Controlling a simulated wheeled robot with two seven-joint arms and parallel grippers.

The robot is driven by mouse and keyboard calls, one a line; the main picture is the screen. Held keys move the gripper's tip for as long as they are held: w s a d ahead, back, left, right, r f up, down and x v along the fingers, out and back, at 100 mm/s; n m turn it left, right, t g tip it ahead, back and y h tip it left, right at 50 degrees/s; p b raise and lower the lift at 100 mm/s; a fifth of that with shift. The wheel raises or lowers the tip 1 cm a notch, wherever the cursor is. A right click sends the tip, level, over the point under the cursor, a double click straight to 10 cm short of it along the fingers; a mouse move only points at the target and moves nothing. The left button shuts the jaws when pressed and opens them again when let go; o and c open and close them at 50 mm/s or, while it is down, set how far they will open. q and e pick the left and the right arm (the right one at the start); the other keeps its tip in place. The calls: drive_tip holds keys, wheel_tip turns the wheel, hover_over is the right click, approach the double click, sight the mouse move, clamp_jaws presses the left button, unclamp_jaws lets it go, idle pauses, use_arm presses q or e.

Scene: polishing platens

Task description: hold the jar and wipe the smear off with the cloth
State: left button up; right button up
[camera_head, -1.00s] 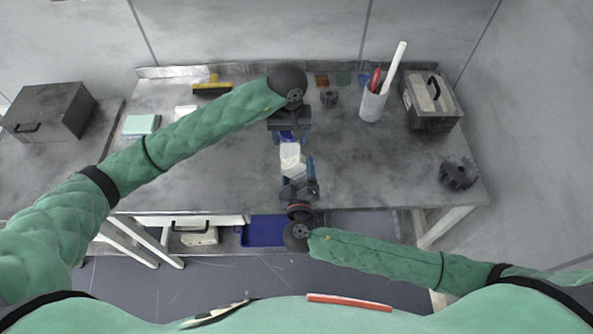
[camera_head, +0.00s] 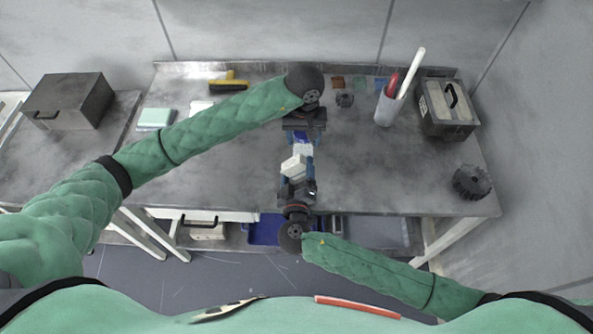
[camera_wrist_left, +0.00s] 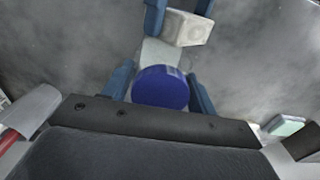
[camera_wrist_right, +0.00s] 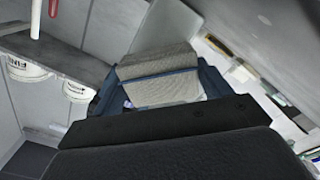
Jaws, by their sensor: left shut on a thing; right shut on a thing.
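The jar has a round blue lid (camera_wrist_left: 160,88) and a pale body (camera_wrist_left: 158,52). My left gripper (camera_head: 302,138) is shut on the jar, with the lid between its fingers in the left wrist view. The folded off-white cloth (camera_head: 293,166) is shut in my right gripper (camera_head: 297,178), below the jar in the head view. I cannot make out the smear.
On the table (camera_head: 380,170) stand a cup with red and white sticks (camera_head: 387,108), a dark toolbox (camera_head: 447,108), a black toothed part (camera_head: 472,182) and a yellow-handled brush (camera_head: 229,82). A teal-topped block (camera_head: 155,118) lies left. The middle right of the table is clear.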

drive_tip(key=shift+s+d, duration=0.1)
drive_tip(key=shift+d, duration=1.65)
drive_tip(key=shift+a, duration=2)
drive_tip(key=shift+s, duration=2.85)
drive_tip(key=shift+s, duration=0.1)
drive_tip(key=s, duration=0.2)
drive_tip(key=shift+s, duration=0.4)
